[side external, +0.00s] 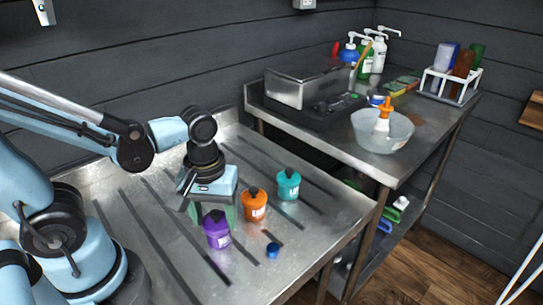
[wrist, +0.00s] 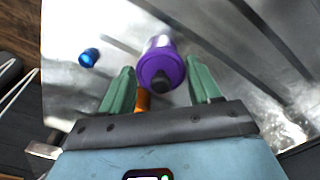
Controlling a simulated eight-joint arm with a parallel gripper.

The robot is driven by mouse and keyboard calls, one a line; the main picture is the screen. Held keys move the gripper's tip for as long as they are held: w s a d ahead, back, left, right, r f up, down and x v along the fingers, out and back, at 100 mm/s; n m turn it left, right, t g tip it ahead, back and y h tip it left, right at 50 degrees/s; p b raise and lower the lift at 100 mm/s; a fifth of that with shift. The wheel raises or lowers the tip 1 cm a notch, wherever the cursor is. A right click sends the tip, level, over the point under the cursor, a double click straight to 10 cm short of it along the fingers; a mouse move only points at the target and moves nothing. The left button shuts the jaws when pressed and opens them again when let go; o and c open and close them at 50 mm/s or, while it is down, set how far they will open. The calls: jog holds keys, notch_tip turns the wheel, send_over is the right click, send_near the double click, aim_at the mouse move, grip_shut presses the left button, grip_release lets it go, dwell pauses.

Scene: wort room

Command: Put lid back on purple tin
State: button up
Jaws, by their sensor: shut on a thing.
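The purple tin (side external: 217,231) stands on the metal bench below and in front of my gripper (side external: 208,213). In the wrist view the purple tin (wrist: 163,68) shows a purple shoulder with a dark round top, between the two green fingers of my gripper (wrist: 160,76). I cannot tell whether that dark top is a bare neck or a knob. My gripper is shut on the purple tin, though the contact is hard to see. A small blue lid-like piece (side external: 273,250) lies on the bench to the right, and shows in the wrist view (wrist: 88,57).
An orange tin (side external: 255,204) and a teal tin (side external: 288,184) stand close by on the right. Part of the orange tin shows by one finger in the wrist view (wrist: 142,101). The front bench edge is near the blue piece. A second bench holds a bowl (side external: 383,135) and bottles.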

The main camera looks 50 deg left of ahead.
jog(key=o, duration=1.3)
jog(key=shift+c, duration=0.2)
jog(key=shift+r, duration=3.5)
grip_shut()
jog(key=shift+f, duration=0.2)
jog(key=shift+f, duration=0.35)
